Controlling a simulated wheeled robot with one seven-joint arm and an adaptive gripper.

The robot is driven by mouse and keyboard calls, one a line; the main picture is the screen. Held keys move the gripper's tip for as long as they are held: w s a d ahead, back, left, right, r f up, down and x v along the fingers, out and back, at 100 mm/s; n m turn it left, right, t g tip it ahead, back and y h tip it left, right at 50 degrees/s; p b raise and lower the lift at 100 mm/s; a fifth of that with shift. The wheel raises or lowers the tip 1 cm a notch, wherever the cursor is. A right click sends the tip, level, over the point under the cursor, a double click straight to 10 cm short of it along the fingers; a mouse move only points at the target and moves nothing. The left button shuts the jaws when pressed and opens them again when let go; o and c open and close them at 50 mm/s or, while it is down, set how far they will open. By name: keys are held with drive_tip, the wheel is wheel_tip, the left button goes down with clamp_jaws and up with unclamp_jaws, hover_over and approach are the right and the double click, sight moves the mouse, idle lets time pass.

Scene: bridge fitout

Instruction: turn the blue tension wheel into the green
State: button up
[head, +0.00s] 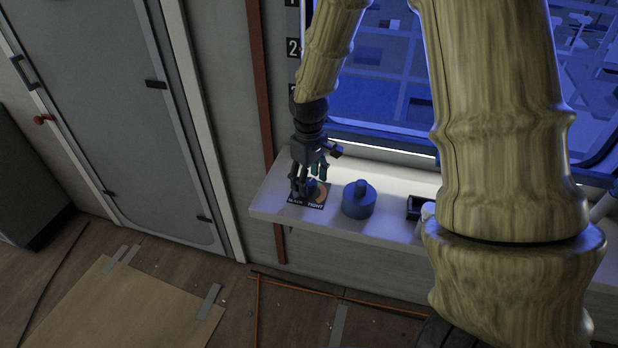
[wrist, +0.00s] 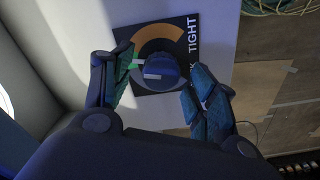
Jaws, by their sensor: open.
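The blue tension wheel (wrist: 162,68) sits on a dark dial plate (wrist: 181,24) with an orange arc and the word TIGHT; the other word is partly hidden. A pale mark shows on the wheel. A small green patch (wrist: 133,62) shows left of the wheel, beside my left finger. My gripper (wrist: 160,72) is open, with one finger on each side of the wheel; I cannot tell whether either touches it. In the head view, my gripper (head: 311,180) is down over the dial plate (head: 314,205) on the shelf and hides most of the wheel.
A larger blue knobbed cylinder (head: 359,201) stands right of the dial on the white shelf (head: 272,198). A black item (head: 414,207) and a white cylinder (head: 427,213) are further right. A window is behind the shelf, and a grey door (head: 120,110) is at left.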

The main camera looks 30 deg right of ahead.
sight(309, 181)
wheel_tip(309, 181, up, 12)
idle(0.8)
idle(0.4)
